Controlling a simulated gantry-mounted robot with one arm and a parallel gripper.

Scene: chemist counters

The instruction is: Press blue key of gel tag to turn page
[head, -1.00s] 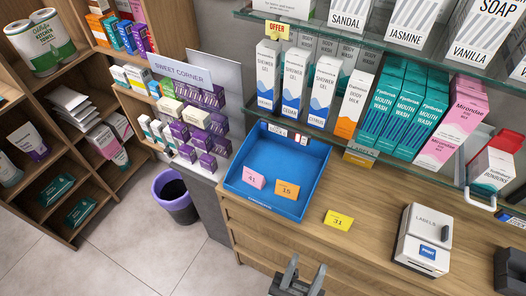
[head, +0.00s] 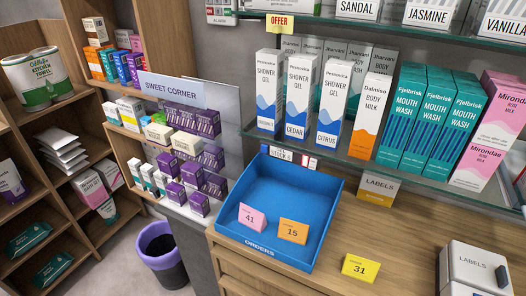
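The gel tag (head: 281,154) is a small white display on the glass shelf's front edge, below the shower gel boxes (head: 299,95). Its text is too small to read surely. Small pale pieces with red and dark marks (head: 308,162) sit just right of it. My gripper is outside this view.
A blue orders tray (head: 268,190) with pink tag 41 (head: 252,219) and orange tag 15 (head: 293,231) stands on the wooden counter below the gel tag. Yellow tag 31 (head: 360,268) and a labels box (head: 475,268) are to the right. The counter between them is clear.

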